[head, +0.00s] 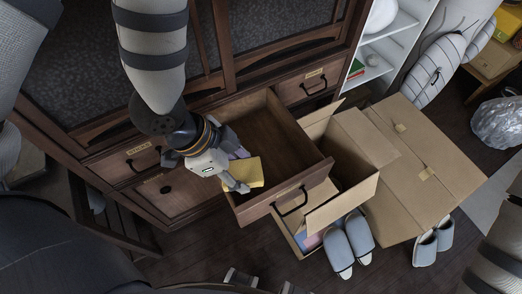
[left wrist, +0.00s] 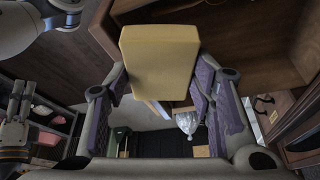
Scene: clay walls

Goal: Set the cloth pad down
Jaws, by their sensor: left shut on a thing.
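The yellow cloth pad (head: 249,171) is held between the fingers of my left gripper (head: 236,178). In the left wrist view the pad (left wrist: 158,62) stands out past the two purple-lined fingers of the gripper (left wrist: 160,85), which are shut on it. In the head view the pad is over the left side of the pulled-out wooden drawer (head: 262,130), near its left wall. Whether the pad touches the drawer cannot be told.
The dark wood cabinet (head: 120,180) stands behind the drawer. Grey slippers (head: 347,245) lie on the floor below. The drawer's inside looks empty where it shows. A white shelf (head: 392,45) is at the back right.

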